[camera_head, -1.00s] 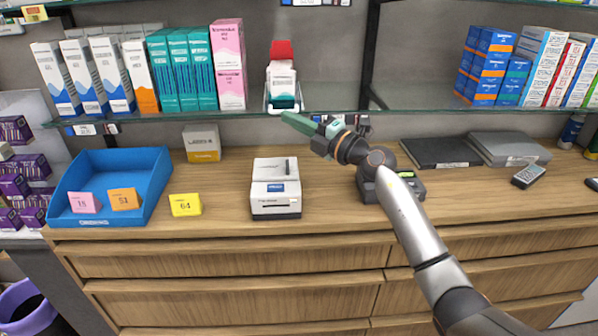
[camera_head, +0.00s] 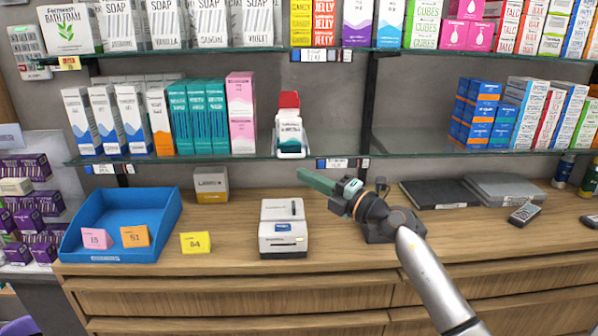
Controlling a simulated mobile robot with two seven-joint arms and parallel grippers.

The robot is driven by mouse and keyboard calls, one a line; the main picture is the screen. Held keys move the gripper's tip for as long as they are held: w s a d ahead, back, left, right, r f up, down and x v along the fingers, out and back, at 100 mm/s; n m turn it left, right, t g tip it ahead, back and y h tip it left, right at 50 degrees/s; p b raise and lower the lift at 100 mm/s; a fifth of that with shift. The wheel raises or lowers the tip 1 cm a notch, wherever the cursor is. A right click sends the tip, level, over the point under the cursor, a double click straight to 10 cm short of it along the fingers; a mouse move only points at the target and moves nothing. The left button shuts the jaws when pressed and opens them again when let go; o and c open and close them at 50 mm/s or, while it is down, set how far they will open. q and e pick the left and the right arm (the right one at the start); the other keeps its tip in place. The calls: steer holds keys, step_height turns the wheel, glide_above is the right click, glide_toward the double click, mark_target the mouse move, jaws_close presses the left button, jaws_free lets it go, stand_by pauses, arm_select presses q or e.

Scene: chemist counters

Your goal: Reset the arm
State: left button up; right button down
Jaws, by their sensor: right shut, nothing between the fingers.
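My right arm comes in from the lower right and reaches over the wooden counter (camera_head: 350,272). My right gripper (camera_head: 303,173) is shut and empty, its green fingers pointing to the upper left. It is in front of the wall, below the lower glass shelf and to the right of the white printer (camera_head: 283,232). A dark device on the counter is partly hidden behind the arm. My left gripper is not in view.
A blue tray (camera_head: 167,217) stands at the left with a pink card (camera_head: 96,239) and an orange card (camera_head: 135,237). A yellow card (camera_head: 196,242) is beside it. The lower glass shelf (camera_head: 420,146) holds boxes and a white stand (camera_head: 289,135). Folders (camera_head: 440,194) lie at right.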

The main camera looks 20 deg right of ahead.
steer(key=v, duration=0.8)
steer(key=s+a+f+m+h+p, duration=0.15)
steer(key=s+f+m+h, duration=0.35)
steer(key=f+m, duration=0.55)
steer(key=s+a+f+m+h+p, duration=0.15)
steer(key=s+f+m, duration=0.55)
steer(key=f, duration=0.7)
steer(key=s+a+f+m+g, duration=0.3)
steer(key=s+f, duration=0.3)
steer(key=s, duration=0.3)
steer(key=s+a+f+m+g+h, duration=0.1)
steer(key=s+a+f+m+g, duration=0.2)
steer(key=s+f, duration=0.4)
steer(key=shift+s+a+f+g, duration=0.3)
steer(key=shift+s+a+g, duration=0.5)
steer(key=shift+s, duration=0.2)
